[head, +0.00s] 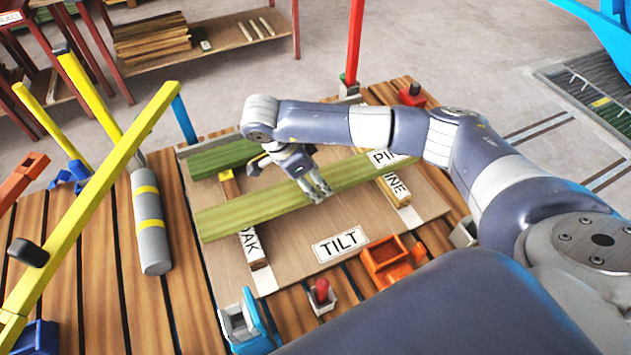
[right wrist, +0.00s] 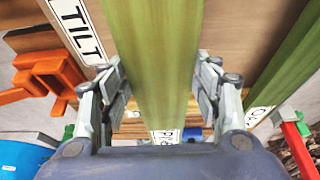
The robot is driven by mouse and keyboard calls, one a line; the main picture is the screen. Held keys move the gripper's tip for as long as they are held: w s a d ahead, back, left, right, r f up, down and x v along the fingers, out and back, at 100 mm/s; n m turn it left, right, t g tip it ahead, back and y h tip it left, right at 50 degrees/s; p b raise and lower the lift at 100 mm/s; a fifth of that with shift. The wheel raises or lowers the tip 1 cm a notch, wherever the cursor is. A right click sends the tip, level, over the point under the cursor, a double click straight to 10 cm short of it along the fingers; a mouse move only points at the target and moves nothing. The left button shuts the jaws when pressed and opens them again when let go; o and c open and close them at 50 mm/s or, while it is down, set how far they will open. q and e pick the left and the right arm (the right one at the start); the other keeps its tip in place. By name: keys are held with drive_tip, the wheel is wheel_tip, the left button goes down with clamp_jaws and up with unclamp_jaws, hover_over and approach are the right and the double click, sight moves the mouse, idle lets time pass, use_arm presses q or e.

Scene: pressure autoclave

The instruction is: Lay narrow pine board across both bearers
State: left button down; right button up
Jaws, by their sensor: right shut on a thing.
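The narrow pine board (head: 248,212) is a long greenish plank crossing over the left bearer (head: 257,256), labelled OAK, and the right bearer (head: 408,212), labelled INE in what shows. Its right end carries a label starting PI. My right gripper (head: 316,191) is shut on the board near its middle. In the right wrist view, the fingers flank the board (right wrist: 155,65) on both sides. Whether the board touches the bearers or is held just above them I cannot tell. My left gripper is not in view.
A second greenish board (head: 222,158) lies at the back left of the plywood panel (head: 300,275). A TILT label (head: 340,243) and orange bracket (head: 390,260) are at the front. A grey cylinder (head: 150,225) and yellow bar (head: 95,205) stand left.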

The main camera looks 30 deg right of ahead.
sight(312, 181)
drive_tip(key=f, duration=0.2)
drive_tip(key=d+f+p, duration=0.1)
drive_tip(key=shift+w, duration=0.4)
drive_tip(key=shift+f, duration=0.3)
drive_tip(key=shift+f, duration=0.2)
drive_tip(key=o, duration=1.5)
drive_tip(key=shift+r, duration=0.1)
